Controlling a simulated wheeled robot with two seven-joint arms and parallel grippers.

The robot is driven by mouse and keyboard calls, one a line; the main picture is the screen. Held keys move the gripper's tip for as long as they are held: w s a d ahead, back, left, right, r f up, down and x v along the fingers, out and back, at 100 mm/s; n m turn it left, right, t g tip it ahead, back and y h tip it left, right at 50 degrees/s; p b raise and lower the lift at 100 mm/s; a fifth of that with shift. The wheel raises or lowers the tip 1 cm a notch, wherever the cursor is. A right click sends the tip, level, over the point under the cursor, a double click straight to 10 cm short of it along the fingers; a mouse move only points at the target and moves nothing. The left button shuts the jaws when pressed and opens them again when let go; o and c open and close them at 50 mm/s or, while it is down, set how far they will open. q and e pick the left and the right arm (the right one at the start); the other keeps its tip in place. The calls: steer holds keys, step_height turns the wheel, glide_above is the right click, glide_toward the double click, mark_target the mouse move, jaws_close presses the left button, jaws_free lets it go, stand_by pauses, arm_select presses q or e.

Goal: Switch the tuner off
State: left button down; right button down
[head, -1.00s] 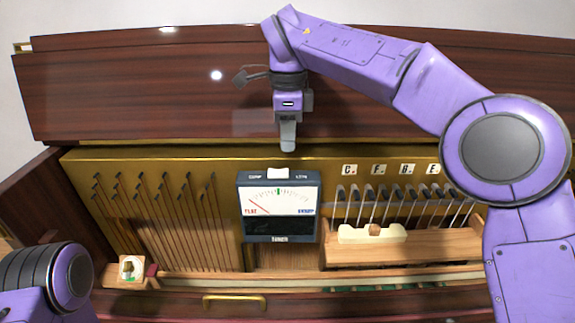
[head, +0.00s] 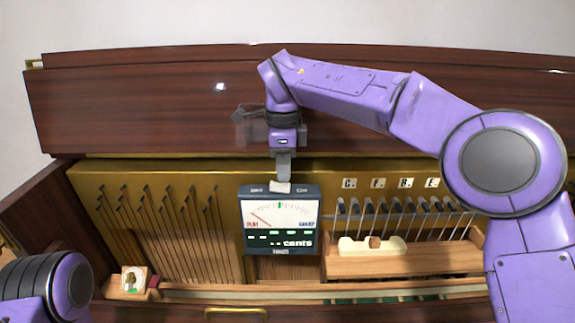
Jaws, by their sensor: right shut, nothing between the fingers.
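The tuner (head: 281,241) is a dark blue box with a white needle dial, in the middle of the head view. Its needle points to the left, flat side. Its lower display is lit with green marks and "-- cents". A white rocker switch (head: 279,188) sits on its top face, between a left label that seems to read OFF and a right one like ON. The switch looks tilted. My right gripper (head: 283,178) points down, shut and empty, its tip right at the switch; whether it touches I cannot tell. My left gripper is out of view.
Thin hammers and wires stand left of the tuner. The dark wooden lid (head: 150,110) rises behind.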

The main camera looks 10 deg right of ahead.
steer(key=shift+r, duration=0.1)
steer(key=r+p, duration=0.4)
steer(key=shift+d+r+p, duration=0.2)
steer(key=shift+p, duration=0.15)
step_height(320, 180, up, 9)
steer(key=d, duration=0.2)
steer(key=shift+s+r+p, duration=0.2)
steer(key=shift+s+p, duration=0.15)
steer(key=shift+p, duration=0.05)
